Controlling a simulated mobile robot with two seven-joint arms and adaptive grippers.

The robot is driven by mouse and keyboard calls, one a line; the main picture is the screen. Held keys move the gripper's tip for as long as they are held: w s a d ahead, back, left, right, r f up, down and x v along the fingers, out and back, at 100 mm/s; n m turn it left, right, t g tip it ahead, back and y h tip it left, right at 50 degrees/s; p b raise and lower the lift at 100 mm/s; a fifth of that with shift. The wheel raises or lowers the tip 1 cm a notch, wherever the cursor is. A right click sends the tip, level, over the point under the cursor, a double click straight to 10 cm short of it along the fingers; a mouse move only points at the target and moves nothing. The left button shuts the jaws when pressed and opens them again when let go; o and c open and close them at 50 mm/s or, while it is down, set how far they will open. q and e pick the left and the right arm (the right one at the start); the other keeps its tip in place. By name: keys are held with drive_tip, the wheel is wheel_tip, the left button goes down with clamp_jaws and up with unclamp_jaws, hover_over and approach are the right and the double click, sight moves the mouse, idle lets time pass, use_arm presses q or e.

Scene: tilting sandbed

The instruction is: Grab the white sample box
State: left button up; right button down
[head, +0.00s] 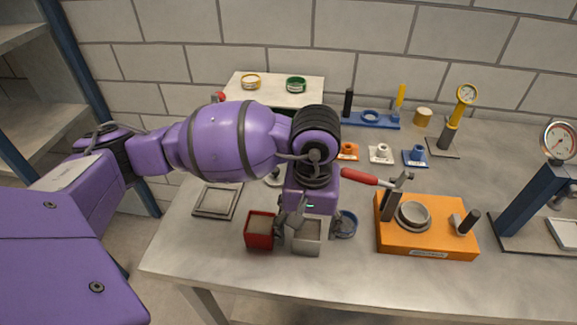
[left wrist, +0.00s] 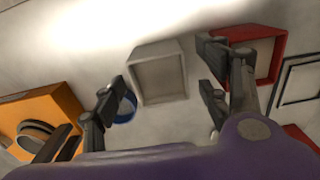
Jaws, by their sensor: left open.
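The white sample box (head: 307,245) stands on the grey table near its front edge, open at the top with a greyish inside. It also shows in the left wrist view (left wrist: 160,72), upper middle. My left gripper (head: 309,230) is open above the box, one finger on each side of it in the head view. In the left wrist view the fingers of the gripper (left wrist: 160,85) are spread with the box between and beyond them; I cannot tell if they touch it. My right gripper is not in view.
A red box (head: 260,238) stands close left of the white one, a blue ring-shaped dish (head: 347,224) close right. An orange fixture (head: 427,244) with a red-handled lever stands farther right. A grey square frame (head: 217,200) lies left. Gauges and small parts stand behind.

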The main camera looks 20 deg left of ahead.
use_arm(q)
drive_tip(key=shift+f, duration=0.5)
drive_tip(key=c, duration=1.4)
drive_tip(key=shift+c, duration=0.3)
drive_tip(key=shift+r, duration=0.2)
